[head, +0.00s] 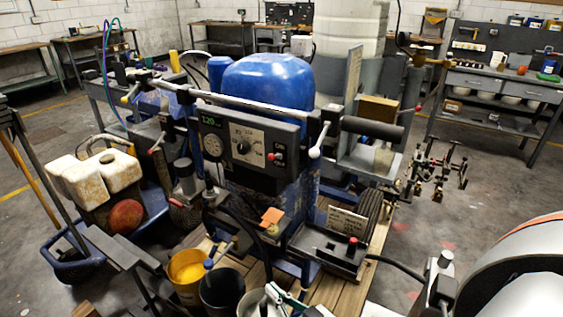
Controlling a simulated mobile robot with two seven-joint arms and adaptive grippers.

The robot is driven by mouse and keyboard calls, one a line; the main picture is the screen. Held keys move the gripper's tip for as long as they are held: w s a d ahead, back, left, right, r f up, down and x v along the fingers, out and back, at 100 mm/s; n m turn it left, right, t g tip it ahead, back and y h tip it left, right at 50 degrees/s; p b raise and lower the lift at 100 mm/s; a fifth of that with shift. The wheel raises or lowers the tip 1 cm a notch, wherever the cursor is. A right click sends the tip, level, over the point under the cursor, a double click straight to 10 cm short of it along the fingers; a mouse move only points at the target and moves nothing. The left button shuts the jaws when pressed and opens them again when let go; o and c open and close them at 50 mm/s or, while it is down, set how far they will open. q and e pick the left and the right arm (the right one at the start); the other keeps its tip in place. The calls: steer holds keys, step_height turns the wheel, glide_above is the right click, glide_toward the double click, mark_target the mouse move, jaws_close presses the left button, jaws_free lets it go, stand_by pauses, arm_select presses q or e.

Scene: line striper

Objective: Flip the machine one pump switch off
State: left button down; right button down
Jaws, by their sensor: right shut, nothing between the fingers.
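A line striper with a blue tank (268,80) stands in the middle. My left gripper is out of view.
A yellow bucket (187,274) and a black bucket (222,290) stand below the panel. A handlebar (240,103) crosses above it. A black box with a red button (335,250) sits at the right front. A second unit with white jugs (108,172) stands left.

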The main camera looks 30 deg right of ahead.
steer(key=w+d+r+m+t+h, duration=0.1)
steer(key=w+d+r+m+t, duration=0.15)
steer(key=r, duration=0.35)
steer(key=w+d+r+m+t+h, duration=0.1)
steer(key=w+r+m+t, duration=0.15)
steer(key=r, duration=0.35)
steer(key=m+t+h+b, duration=0.1)
steer(key=m+t+h, duration=0.35)
steer(key=m, duration=0.25)
glide_toward(275, 157)
steer(key=s, duration=0.2)
steer(key=shift+d, duration=0.45)
steer(key=shift+w+r, duration=0.1)
steer(key=p+x, duration=0.1)
steer(key=x, duration=0.8)
steer(key=shift+w+r+p, duration=0.15)
steer(key=shift+w+p, duration=0.2)
steer(key=shift+n+t+y+b, duration=0.35)
steer(key=shift+n+y+b, duration=0.2)
steer(key=shift+n+y, duration=0.3)
steer(key=shift+f, duration=0.25)
